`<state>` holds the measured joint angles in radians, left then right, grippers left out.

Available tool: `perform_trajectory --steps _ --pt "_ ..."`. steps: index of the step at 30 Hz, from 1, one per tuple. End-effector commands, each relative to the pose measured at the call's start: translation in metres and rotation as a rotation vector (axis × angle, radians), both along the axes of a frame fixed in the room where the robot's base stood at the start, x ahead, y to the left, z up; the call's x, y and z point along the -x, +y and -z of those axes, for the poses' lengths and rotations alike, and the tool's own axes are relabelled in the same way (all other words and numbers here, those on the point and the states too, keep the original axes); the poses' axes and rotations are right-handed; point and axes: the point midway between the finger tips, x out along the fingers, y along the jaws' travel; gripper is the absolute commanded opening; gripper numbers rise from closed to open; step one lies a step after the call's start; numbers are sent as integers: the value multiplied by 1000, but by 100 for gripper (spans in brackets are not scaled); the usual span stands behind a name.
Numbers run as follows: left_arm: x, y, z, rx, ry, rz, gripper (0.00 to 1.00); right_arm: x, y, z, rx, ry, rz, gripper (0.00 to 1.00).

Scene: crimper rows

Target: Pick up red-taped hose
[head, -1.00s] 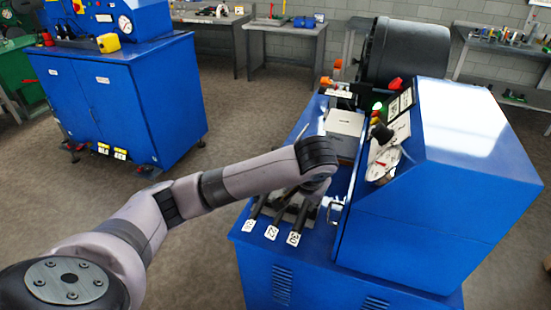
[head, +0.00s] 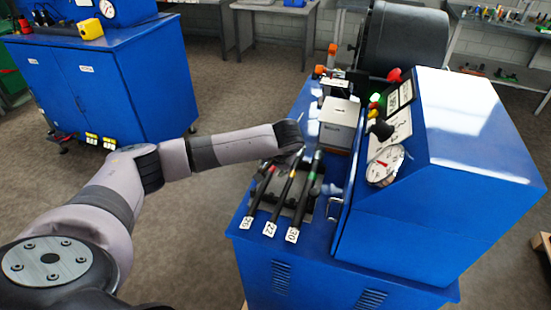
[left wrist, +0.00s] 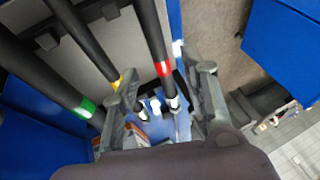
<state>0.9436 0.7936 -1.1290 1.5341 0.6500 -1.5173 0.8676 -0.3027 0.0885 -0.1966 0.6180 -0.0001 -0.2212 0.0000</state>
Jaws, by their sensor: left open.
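The red-taped hose (head: 261,190) is the leftmost of three black hoses lying side by side on the blue machine's top, at the label reading about 26. In the left wrist view its red band (left wrist: 163,69) shows between my left gripper's fingers, with bare hose above it. My left gripper (left wrist: 166,82) is open, its fingers on either side of the red-taped hose and apart from it as far as I can see. In the head view my left wrist hides the gripper, above the hoses' far ends. My right gripper is not in view.
The yellow-taped hose (head: 283,197) and green-taped hose (head: 304,200) lie close to the right of the red one. The blue machine housing (head: 400,215) with a gauge (head: 385,165) rises beside them. A grey box (head: 338,125) stands behind.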

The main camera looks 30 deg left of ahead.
Motion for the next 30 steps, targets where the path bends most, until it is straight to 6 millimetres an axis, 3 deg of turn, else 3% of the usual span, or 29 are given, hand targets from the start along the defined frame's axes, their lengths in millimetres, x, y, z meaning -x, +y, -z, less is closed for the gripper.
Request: perform_trajectory --steps 7,15,24,30 --pt "-5 8 15 -3 3 -1 41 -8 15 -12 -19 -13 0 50" --pt "-15 19 45 -1 1 0 41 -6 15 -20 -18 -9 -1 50" --pt "-16 20 49 0 0 2 41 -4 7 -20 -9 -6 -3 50" --pt "-16 20 49 0 0 1 28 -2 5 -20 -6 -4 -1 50"
